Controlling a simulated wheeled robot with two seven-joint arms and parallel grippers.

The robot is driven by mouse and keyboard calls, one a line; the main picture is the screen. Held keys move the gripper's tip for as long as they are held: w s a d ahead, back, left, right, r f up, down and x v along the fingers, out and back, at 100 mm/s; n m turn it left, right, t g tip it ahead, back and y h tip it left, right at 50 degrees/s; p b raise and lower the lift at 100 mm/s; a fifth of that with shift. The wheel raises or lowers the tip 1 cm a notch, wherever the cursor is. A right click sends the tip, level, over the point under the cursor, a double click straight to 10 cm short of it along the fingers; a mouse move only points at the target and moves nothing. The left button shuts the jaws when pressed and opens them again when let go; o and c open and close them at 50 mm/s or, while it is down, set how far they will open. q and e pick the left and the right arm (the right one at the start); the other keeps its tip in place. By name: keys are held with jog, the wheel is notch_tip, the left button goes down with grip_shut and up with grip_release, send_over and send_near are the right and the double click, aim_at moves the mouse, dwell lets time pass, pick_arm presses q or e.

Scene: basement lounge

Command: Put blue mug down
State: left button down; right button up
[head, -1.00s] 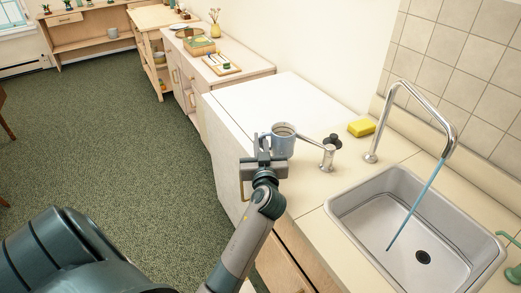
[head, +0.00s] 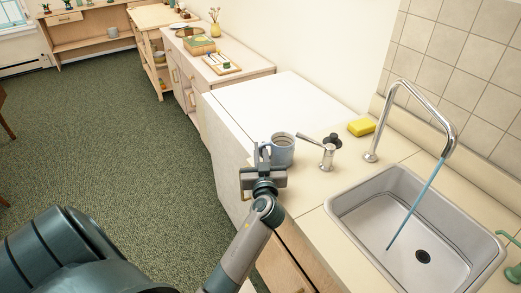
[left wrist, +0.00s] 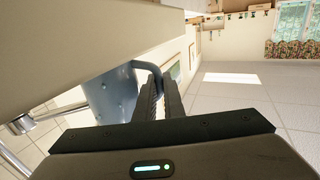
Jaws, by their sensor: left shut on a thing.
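My left gripper (head: 263,156) is shut on the mug's handle from the left side. In the left wrist view the mug (left wrist: 108,97) shows on the left and its handle runs between the two fingers (left wrist: 160,95). The mug's base is at or very near the countertop (head: 312,187); I cannot tell whether it touches. My right gripper is not in view.
The sink (head: 345,205) is to the right, with a tall faucet (head: 398,88) and blue water stream. A yellow sponge (head: 361,127) lies behind. The white surface (head: 270,103) behind the mug is clear.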

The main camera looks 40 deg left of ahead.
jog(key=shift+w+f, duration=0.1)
pick_arm(q)
jog(key=shift+f, duration=0.1)
jog(key=c, duration=1.9)
grip_release()
jog(key=shift+o, duration=0.2)
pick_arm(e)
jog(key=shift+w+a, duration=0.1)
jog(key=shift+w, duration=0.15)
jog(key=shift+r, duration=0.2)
